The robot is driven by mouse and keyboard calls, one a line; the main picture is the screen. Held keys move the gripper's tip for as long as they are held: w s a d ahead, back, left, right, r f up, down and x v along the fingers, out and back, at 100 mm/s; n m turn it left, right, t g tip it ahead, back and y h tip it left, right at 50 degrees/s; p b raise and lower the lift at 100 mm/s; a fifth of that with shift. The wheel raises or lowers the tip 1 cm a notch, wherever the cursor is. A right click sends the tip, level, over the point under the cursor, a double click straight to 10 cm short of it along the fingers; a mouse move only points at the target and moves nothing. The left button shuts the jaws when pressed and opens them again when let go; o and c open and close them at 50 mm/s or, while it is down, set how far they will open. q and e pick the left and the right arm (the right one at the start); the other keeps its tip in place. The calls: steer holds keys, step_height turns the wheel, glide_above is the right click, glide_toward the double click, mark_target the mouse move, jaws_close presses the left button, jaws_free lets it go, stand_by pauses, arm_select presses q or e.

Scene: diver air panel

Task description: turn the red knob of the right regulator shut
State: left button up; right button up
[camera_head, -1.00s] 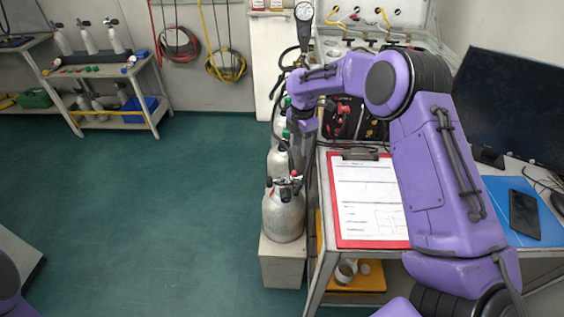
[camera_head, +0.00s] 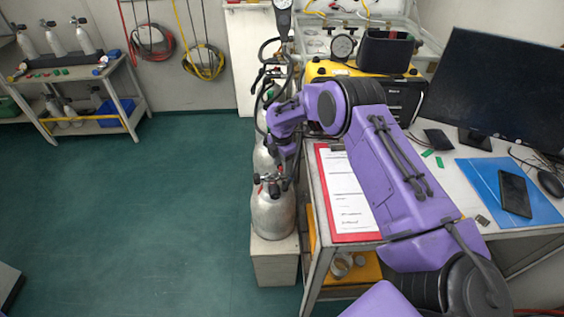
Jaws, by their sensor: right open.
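My right arm reaches in from the lower right across the desk. Its gripper (camera_head: 289,172) points down beside the row of grey cylinders, just above and right of the nearest cylinder (camera_head: 273,214). The jaws are open; the fingers are small and partly merge with the dark fittings behind them. The nearest cylinder stands upright with a dark valve (camera_head: 271,185) with small red parts on top. I cannot make out a right regulator with a red knob for certain; my arm covers part of that area. My left gripper is out of view.
A yellow and black case (camera_head: 398,92) stands behind my forearm, with a gauge (camera_head: 343,47) beyond it. A red clipboard (camera_head: 352,238), blue folder (camera_head: 548,213) and monitor (camera_head: 510,85) are on the desk. The green floor (camera_head: 130,220) at left is clear.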

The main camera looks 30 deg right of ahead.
jaws_close()
stand_by(0.3)
steer(key=m, duration=0.4)
steer(key=shift+m, duration=0.4)
steer(key=m+p, duration=0.1)
steer(key=m, duration=0.4)
steer(key=shift+m, duration=0.3)
steer(key=m, duration=1)
steer(key=shift+m+p, duration=0.35)
steer(key=shift+m, duration=0.05)
